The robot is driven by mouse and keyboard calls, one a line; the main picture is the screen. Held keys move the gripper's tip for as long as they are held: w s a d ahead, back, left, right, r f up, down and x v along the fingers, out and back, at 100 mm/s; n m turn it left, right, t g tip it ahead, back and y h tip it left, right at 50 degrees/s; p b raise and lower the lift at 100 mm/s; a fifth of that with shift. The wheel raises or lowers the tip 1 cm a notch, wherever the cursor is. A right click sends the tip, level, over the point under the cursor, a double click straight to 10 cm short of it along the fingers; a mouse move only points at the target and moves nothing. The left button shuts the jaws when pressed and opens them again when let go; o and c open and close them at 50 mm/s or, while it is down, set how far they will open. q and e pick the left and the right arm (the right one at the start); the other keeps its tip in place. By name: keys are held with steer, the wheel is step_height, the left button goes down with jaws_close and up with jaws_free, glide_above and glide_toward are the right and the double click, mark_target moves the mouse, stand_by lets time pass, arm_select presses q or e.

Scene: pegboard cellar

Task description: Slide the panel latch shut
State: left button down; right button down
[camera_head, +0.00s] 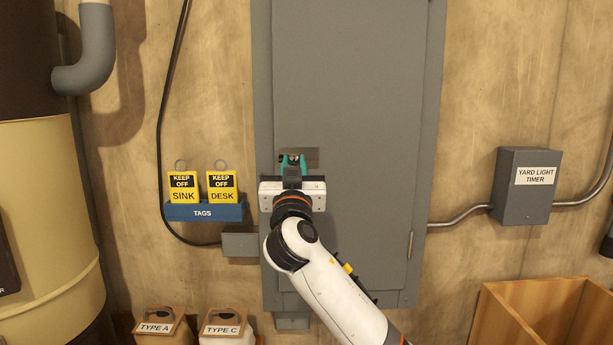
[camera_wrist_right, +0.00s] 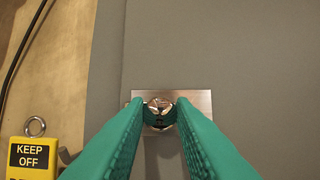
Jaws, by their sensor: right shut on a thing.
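The grey electrical panel (camera_head: 350,90) is on the wall with its door closed flat. A small metal latch plate (camera_head: 312,155) sits near the door's left edge, and it also shows in the right wrist view (camera_wrist_right: 195,99). My right gripper (camera_head: 292,160) is at the latch, its teal fingers shut on the round shiny latch knob (camera_wrist_right: 159,105). The fingers hide part of the plate and of the knob. I cannot tell from these views whether the latch bolt reaches over the frame. My left gripper is not in view.
A blue tag rack (camera_head: 203,212) with yellow KEEP OFF tags (camera_head: 184,187) hangs left of the panel. A grey timer box (camera_head: 526,187) is to the right. Bags (camera_head: 160,327) and a wooden crate (camera_head: 505,320) stand below. The panel door around my gripper is clear.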

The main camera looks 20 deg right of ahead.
steer(key=shift+w+a+f, duration=0.1)
steer(key=shift+a, duration=0.25)
steer(key=shift+d, duration=0.1)
steer(key=c, duration=1.5)
jaws_free()
steer(key=shift+o, duration=1.3)
steer(key=shift+a, duration=0.25)
